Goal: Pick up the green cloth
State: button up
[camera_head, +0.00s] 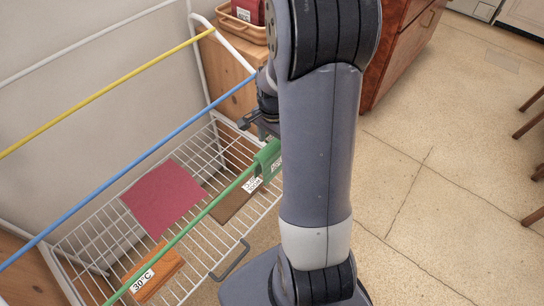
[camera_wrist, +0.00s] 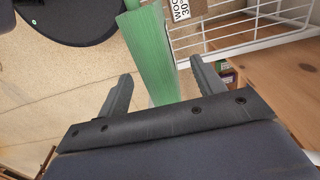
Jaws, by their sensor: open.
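The green cloth (camera_head: 268,160) hangs over the far part of the green bar (camera_head: 190,228) of the wire rack, partly hidden behind my arm in the head view. In the wrist view the green cloth (camera_wrist: 150,58) is a long strip running between the fingertips of my gripper (camera_wrist: 160,72). My gripper is open, with one finger on each side of the strip. I cannot tell whether either finger touches it. In the head view my gripper (camera_head: 262,122) is just above and beside the cloth, mostly hidden by my arm.
Yellow (camera_head: 110,90) and blue (camera_head: 130,168) bars run parallel to the green one. The wire basket (camera_head: 95,232) below holds a dark red cloth (camera_head: 165,198), a brown piece (camera_head: 235,200) and an orange-brown piece labelled 30°C (camera_head: 153,273). A wooden cabinet (camera_head: 400,50) stands behind; open floor lies right.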

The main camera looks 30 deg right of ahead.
jog(key=f, duration=0.5)
jog(key=shift+s+a+f+b, duration=0.2)
jog(key=shift+s+a+b, duration=0.1)
jog(key=shift+c, duration=0.3)
jog(key=c, duration=1)
notch_tip(320, 180, up, 18)
jog(key=shift+p, duration=1.25)
